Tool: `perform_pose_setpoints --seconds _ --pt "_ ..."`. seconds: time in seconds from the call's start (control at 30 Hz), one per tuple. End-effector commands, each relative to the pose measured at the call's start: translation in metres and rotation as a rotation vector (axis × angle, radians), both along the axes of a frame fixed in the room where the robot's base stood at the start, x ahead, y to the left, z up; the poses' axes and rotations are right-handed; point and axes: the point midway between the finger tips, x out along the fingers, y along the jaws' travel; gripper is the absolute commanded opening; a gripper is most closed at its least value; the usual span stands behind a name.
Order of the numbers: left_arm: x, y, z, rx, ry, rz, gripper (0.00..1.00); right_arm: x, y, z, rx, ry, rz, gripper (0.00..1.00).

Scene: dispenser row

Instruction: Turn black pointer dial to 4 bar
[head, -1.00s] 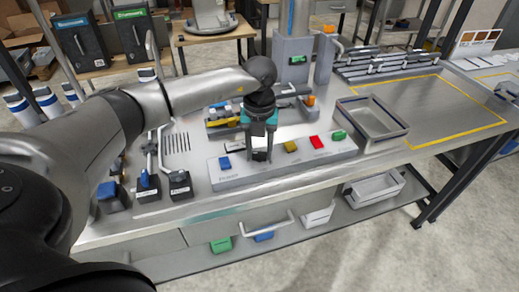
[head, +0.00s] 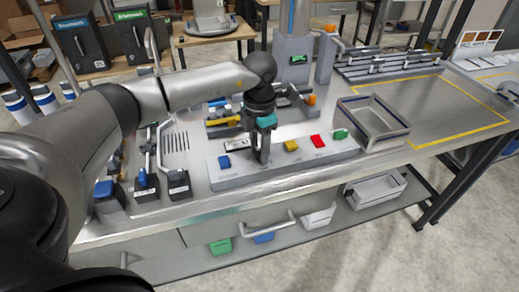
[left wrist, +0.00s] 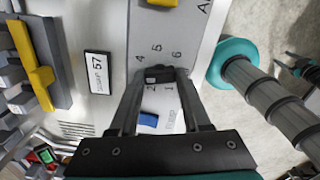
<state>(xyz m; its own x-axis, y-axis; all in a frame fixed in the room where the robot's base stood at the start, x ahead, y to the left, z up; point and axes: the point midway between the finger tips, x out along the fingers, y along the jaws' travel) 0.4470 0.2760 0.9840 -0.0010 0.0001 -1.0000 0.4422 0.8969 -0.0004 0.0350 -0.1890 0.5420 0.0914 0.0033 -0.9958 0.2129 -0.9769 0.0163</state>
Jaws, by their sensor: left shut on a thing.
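The black pointer dial (left wrist: 158,74) sits on a light grey panel, with printed numbers 1, 2, 4, 5 and 6 visible around it in the left wrist view. My left gripper (left wrist: 160,72) is shut on the dial, one finger on each side. Which number the pointer faces cannot be told, as the fingers cover much of it. In the head view, my left gripper (head: 262,158) points down onto the grey panel (head: 240,180), fingers seen nearly edge-on, and hides the dial. My right gripper is not seen.
Blue (head: 224,162), yellow (head: 291,146), red (head: 318,141) and green (head: 340,135) parts stand along the panel close to the gripper. A metal tray (head: 400,130) is to the right. Black-based levers (head: 178,184) stand at left. The yellow-outlined table area is clear.

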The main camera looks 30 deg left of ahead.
Motion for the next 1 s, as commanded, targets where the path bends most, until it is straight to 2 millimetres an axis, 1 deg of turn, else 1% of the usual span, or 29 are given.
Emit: perform_pose_setpoints --seconds 0.2,0.5,0.73,1.0 --pt "0.001 0.001 0.001 0.000 -0.004 -0.205 0.00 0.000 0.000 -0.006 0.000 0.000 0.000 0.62" --pt "0.001 0.000 0.001 0.000 -0.005 -0.460 0.00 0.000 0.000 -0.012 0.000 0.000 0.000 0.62" --pt "0.002 0.000 0.001 0.000 -0.005 -0.595 0.00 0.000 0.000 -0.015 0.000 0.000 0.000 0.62" --pt "0.002 0.000 0.002 0.000 -0.006 -0.672 0.00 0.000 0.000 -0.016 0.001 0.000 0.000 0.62"
